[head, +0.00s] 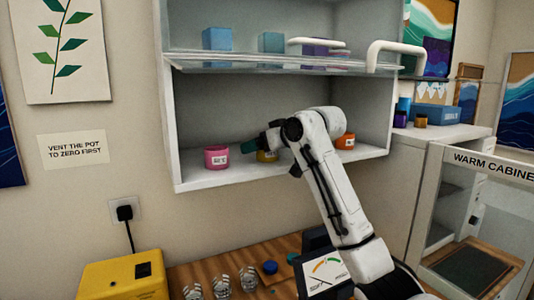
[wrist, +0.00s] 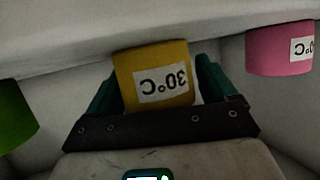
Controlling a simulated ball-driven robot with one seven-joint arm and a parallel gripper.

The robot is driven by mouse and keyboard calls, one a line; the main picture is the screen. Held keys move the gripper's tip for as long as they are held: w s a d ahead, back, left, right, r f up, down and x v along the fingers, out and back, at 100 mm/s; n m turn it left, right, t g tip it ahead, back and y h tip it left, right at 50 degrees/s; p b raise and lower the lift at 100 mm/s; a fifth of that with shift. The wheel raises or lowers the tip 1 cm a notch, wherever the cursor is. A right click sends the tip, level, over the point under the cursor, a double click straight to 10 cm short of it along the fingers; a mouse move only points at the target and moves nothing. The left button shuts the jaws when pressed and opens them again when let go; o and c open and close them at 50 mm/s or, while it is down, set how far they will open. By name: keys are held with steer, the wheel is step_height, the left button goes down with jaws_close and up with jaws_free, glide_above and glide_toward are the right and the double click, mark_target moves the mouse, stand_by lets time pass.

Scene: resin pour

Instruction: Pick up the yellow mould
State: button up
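The yellow mould (head: 267,156) stands on the lower shelf of the white wall unit, partly hidden by my arm in the head view. In the wrist view the yellow mould (wrist: 152,68) appears upside down with a white "30°C" label. My gripper (wrist: 158,78) is open, with one green finger on each side of it. A narrow gap shows between the mould and the right finger; contact at the left finger is unclear. In the head view my gripper (head: 256,145) is at the shelf, its fingers mostly hidden.
A pink mould (head: 216,157) stands left of the yellow one, and an orange mould (head: 345,141) stands to the right. A green mould (wrist: 15,115) shows in the wrist view. The upper shelf (head: 280,65) is overhead. A yellow box (head: 122,277) and small jars (head: 221,284) are below.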

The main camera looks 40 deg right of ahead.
steer(key=c, duration=0.9)
steer(key=shift+r, duration=0.1)
steer(key=shift+c, duration=0.3)
steer(key=shift+r+b, duration=0.5)
steer(key=shift+r, duration=0.85)
steer(key=shift+s+r, duration=0.25)
steer(key=shift+s, duration=0.05)
steer(key=s+b, duration=0.4)
steer(key=s, duration=1.3)
steer(key=shift+s+d, duration=0.25)
steer(key=shift+d, duration=0.15)
